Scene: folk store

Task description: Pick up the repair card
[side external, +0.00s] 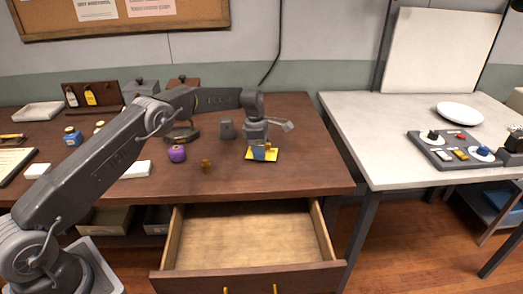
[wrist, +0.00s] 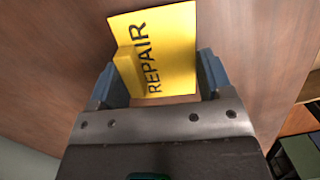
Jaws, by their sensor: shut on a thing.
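The repair card is yellow with the black word REPAIR and a raised yellow bar along one side. In the side view the card (side external: 252,156) is at the wooden table's right part, under my gripper (side external: 264,152). In the wrist view the card (wrist: 178,35) lies between the blue fingers of my gripper (wrist: 165,78). The raised bar is beside the left finger, and the right finger is by the card's opposite edge. My gripper is shut on the card. I cannot tell whether the card touches the tabletop.
An open, empty drawer (side external: 250,240) juts out below the table's front edge. A purple pot (side external: 177,154) and a small brown piece (side external: 206,165) stand left of the card.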

